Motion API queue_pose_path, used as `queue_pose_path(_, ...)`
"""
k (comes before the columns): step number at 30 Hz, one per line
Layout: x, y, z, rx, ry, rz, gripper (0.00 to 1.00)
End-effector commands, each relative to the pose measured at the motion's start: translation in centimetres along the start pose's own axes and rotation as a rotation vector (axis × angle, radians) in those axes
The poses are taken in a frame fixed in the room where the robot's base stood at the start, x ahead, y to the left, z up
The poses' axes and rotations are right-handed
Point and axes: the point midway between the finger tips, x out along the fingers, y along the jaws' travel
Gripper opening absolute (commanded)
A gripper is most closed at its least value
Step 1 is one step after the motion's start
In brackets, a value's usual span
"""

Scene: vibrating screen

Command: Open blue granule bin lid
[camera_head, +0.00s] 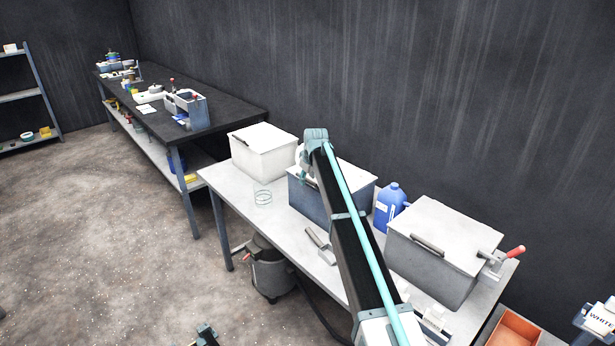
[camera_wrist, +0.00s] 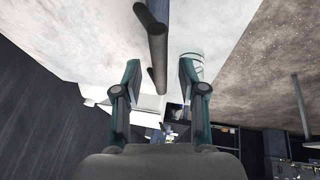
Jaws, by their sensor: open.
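The blue granule bin (camera_head: 312,203) stands in the middle of the light table, with a pale lid (camera_head: 356,178) that looks shut. My arm crosses in front of it and hides much of the lid and its front edge. My gripper (camera_wrist: 159,64) is at the bin's front side in the head view, mostly hidden by the arm. In the wrist view its two fingers are apart. A dark handle bar (camera_wrist: 157,45) runs between them, with a gap to each finger, against a pale surface. I cannot tell how deep the bar sits between the fingers.
A white lidded bin (camera_head: 262,152) stands left, a blue jug (camera_head: 389,207) and a grey lidded bin (camera_head: 432,262) right. A scoop (camera_head: 321,246) and a clear round container (camera_head: 263,195) lie in front on the table. A dark wall is close behind.

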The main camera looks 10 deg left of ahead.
Motion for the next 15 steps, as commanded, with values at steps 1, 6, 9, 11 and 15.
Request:
queue_pose_path(1, 0.01, -0.01, 0.00, 0.000, 0.000, 0.000, 0.41)
queue_pose_path(6, -0.02, 0.00, 0.00, 0.000, 0.000, 0.000, 0.33)
queue_pose_path(9, -0.03, -0.01, 0.00, 0.000, 0.000, 0.000, 0.16)
queue_pose_path(11, -0.03, -0.01, 0.00, 0.000, 0.000, 0.000, 0.06)
queue_pose_path(15, -0.04, -0.01, 0.00, 0.000, 0.000, 0.000, 0.00)
